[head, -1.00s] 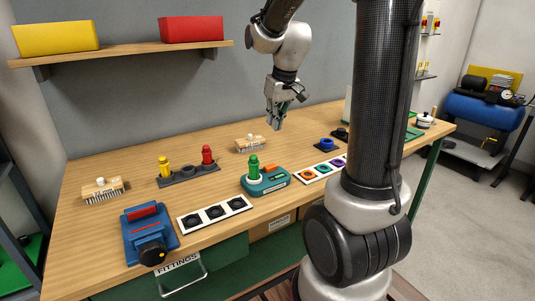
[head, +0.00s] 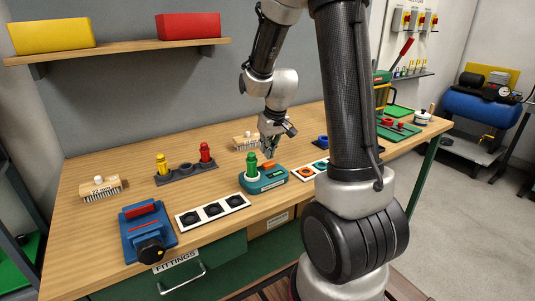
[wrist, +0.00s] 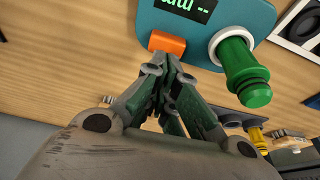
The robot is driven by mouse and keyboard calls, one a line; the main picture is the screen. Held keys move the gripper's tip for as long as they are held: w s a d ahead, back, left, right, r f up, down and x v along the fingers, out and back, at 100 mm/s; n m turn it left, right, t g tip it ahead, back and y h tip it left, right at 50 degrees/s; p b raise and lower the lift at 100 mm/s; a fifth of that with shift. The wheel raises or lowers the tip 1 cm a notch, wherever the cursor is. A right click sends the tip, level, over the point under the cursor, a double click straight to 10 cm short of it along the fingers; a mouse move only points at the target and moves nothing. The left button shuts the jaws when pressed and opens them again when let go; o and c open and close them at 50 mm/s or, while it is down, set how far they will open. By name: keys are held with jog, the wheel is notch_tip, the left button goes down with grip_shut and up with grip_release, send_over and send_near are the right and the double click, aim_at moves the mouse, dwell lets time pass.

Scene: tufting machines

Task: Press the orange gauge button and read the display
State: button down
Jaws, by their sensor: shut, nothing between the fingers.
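The teal gauge (head: 263,184) stands on the bench with a green plug (head: 252,167) upright in its left side. Its orange button (head: 269,166) is at the back; it also shows in the wrist view (wrist: 167,42). My gripper (head: 268,156) is shut and empty, pointing down just above the button. In the wrist view, the fingertips (wrist: 166,62) lie close to the button's edge; I cannot tell whether they touch it. The dark display (wrist: 185,5) is cut off by the frame's top; upside-down green dashes and "mm" show.
Left of the gauge lie a white panel with black sockets (head: 188,218) and a blue device (head: 135,229). Behind is a dark rack with yellow (head: 162,165) and red (head: 205,153) plugs. A panel with coloured rings (head: 305,174) is close on the right.

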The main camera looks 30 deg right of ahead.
aim_at(268, 162)
jog(key=shift+f, duration=0.8)
jog(key=shift+f, duration=0.1)
jog(key=shift+s+f, duration=0.1)
jog(key=shift+f, duration=0.8)
jog(key=shift+s+a+f, duration=0.1)
jog(key=shift+s+f, duration=0.1)
jog(key=shift+f, duration=0.05)
jog(key=shift+r, duration=0.1)
jog(key=shift+w+r, duration=0.15)
jog(key=shift+r, duration=0.15)
jog(key=w+v, duration=0.1)
jog(key=v, duration=1.2)
jog(key=shift+w+r, duration=0.15)
jog(key=shift+r, duration=0.5)
